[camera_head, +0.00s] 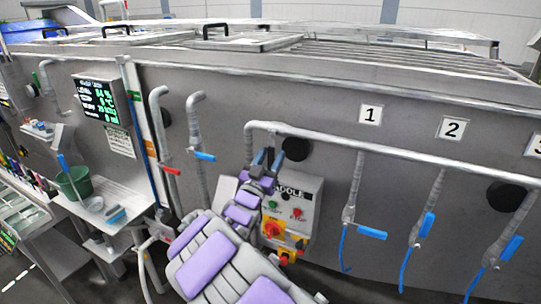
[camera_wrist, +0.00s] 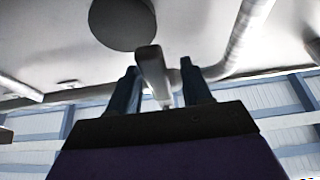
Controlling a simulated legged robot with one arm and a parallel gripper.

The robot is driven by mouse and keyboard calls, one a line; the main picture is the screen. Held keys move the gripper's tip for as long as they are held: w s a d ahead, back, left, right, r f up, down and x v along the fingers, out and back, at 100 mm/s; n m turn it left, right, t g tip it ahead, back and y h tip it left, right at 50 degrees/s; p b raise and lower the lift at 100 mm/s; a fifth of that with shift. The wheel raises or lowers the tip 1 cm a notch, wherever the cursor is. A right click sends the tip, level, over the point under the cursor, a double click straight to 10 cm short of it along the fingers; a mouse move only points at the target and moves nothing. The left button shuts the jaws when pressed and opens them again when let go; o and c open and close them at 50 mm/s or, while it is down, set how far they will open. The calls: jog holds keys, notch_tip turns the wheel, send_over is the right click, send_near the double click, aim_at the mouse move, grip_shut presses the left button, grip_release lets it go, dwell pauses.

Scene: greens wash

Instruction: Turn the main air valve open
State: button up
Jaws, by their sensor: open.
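My gripper (camera_head: 267,157) is raised in front of the grey tank wall, at the left end of a long grey pipe (camera_head: 400,156). Its two dark blue fingers are apart. In the wrist view, the gripper (camera_wrist: 163,85) is open with a grey bar-shaped piece (camera_wrist: 152,68) between the fingers; it looks like a valve handle, but I cannot tell whether the fingers touch it. A grey pipe (camera_wrist: 238,40) runs behind it. In the head view, my gripper hides this piece, and no label there names the main air valve.
Blue-handled valves hang below signs 1 (camera_head: 370,114) and 2 (camera_head: 451,128). A red lever (camera_head: 171,171) and a blue lever (camera_head: 204,156) sit on pipes at left. A control box (camera_head: 304,194) is just right of my arm. A black disc (camera_head: 295,149) is on the wall.

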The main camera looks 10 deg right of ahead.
jog(key=shift+w+d+r, duration=0.1)
jog(key=shift+c, duration=0.5)
grip_shut()
